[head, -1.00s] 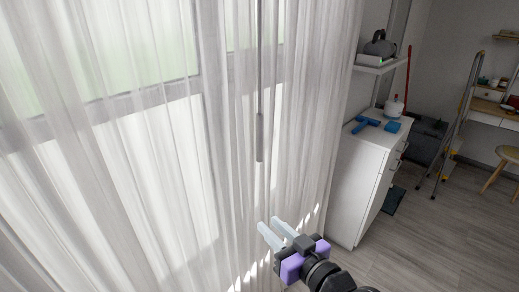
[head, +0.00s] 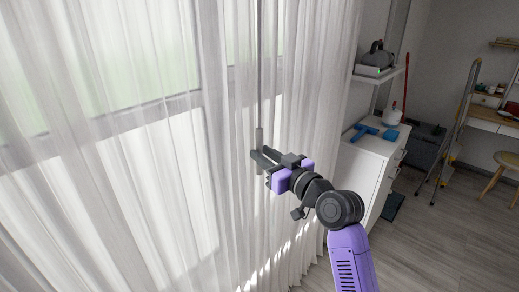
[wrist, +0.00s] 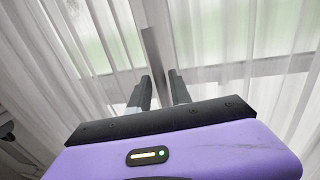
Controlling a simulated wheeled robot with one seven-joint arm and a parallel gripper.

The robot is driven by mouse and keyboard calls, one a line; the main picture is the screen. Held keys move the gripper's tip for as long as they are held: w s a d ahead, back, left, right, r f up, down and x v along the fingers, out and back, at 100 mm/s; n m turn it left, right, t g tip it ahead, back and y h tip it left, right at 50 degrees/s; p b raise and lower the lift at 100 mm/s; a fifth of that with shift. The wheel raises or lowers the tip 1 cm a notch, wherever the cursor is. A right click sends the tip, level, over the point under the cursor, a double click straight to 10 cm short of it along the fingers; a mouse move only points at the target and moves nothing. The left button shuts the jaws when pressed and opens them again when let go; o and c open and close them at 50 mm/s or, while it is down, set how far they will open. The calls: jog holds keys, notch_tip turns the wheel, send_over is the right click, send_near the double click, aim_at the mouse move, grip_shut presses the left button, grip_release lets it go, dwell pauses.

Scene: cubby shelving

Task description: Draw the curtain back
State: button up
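The white sheer curtain (head: 170,190) hangs across the window and covers it, in folds. A thin grey wand (head: 260,60) hangs in front of it, with a thicker grey handle (head: 260,135) at its lower end. My gripper (head: 262,155) is at this handle, its fingers on either side of it. In the wrist view the wand (wrist: 151,50) runs down between the two fingertips (wrist: 159,80). The gap around the handle is too small to tell whether the fingers press on it. The handle's lower tip shows just below the fingers in the head view.
A white cabinet (head: 365,165) with blue items (head: 363,131) on top stands right of the curtain. A wall shelf (head: 378,73) is above it. A ladder (head: 458,125), a desk and a stool (head: 500,180) are farther right.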

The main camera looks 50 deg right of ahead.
jog(key=shift+w+d, duration=0.15)
jog(key=shift+w, duration=0.85)
jog(key=shift+c, duration=0.3)
grip_shut()
dwell(0.5)
